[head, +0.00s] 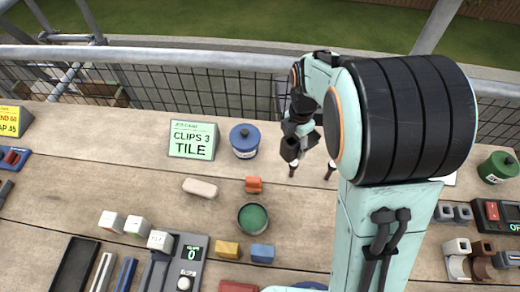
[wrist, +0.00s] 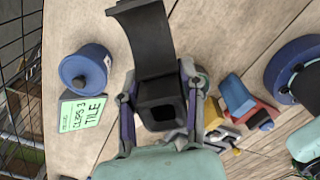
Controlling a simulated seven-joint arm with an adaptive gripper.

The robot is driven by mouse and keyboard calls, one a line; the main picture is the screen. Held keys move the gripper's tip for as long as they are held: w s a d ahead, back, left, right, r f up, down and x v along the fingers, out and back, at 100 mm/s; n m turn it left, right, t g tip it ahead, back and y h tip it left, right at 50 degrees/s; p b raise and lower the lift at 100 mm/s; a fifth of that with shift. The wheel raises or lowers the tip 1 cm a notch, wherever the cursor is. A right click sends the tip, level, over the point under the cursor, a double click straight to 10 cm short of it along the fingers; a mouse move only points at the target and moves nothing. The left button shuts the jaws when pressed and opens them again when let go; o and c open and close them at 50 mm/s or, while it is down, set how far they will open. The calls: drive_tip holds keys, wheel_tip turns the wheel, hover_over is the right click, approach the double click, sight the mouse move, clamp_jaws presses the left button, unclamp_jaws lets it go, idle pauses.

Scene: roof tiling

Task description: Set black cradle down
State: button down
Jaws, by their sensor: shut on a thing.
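The black cradle (wrist: 161,80) fills the upper middle of the wrist view. It has a curved plate at the far end and a square, hollow socket at the near end. My gripper (wrist: 160,98) is shut on it, with one finger on each side of the socket. In the head view my gripper (head: 300,132) is at the back of the table, right of the blue lidded jar (head: 244,141). The cradle is hard to make out there, and my arm hides much of the table behind it. I cannot tell whether the cradle touches the table.
A green card reading "CLIPS 3 TILE" (head: 193,138) stands left of the jar. An orange block (head: 254,185), a green-filled bowl (head: 253,217), and yellow (head: 227,249) and blue (head: 262,253) blocks lie nearer. A mesh railing (head: 200,90) runs behind. Wood left of the card is clear.

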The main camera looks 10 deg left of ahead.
drive_tip(key=s+a+f+n, duration=0.1)
drive_tip(key=s+a+n, duration=0.5)
drive_tip(key=a, duration=0.6)
drive_tip(key=s+a+f+n, duration=0.2)
drive_tip(key=s+a+n, duration=0.2)
drive_tip(key=s+a, duration=0.7)
hover_over(154, 192)
drive_tip(key=f, duration=0.9)
drive_tip(key=shift+s+d, duration=0.15)
drive_tip(key=shift+d, duration=0.1)
drive_tip(key=shift+a+f, duration=0.3)
drive_tip(key=shift+f, duration=0.05)
drive_tip(key=shift+w+f, duration=0.2)
drive_tip(key=shift+f, duration=1.3)
